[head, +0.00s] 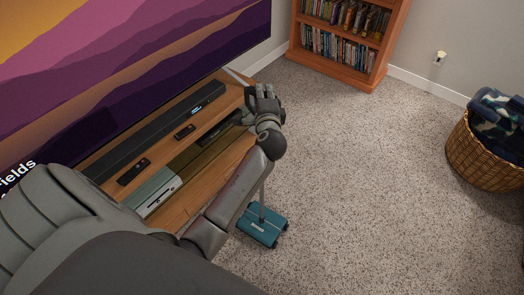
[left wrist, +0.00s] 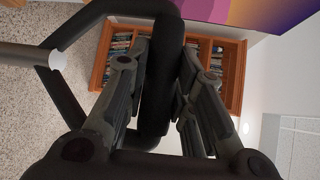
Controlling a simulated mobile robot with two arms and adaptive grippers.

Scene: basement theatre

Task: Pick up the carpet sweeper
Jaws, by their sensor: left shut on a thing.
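The carpet sweeper (head: 262,228) has a teal head that rests on or just above the carpet beside the wooden TV stand; I cannot tell which. Its thin pole rises from the head and is mostly hidden behind my left arm. My left gripper (head: 264,93) is by the far right end of the TV stand. In the left wrist view, the sweeper's black loop handle (left wrist: 162,60) passes between the two fingers, and the gripper is shut on it. The pale pole (left wrist: 30,56) shows at the left there. My right gripper is out of view.
The TV stand (head: 222,172) holds a soundbar (head: 150,135), remotes and other boxes, with a large screen (head: 130,60) behind. A bookcase (head: 345,42) stands at the back. A wicker basket (head: 482,158) with folded cloth is at the right. The carpet between is clear.

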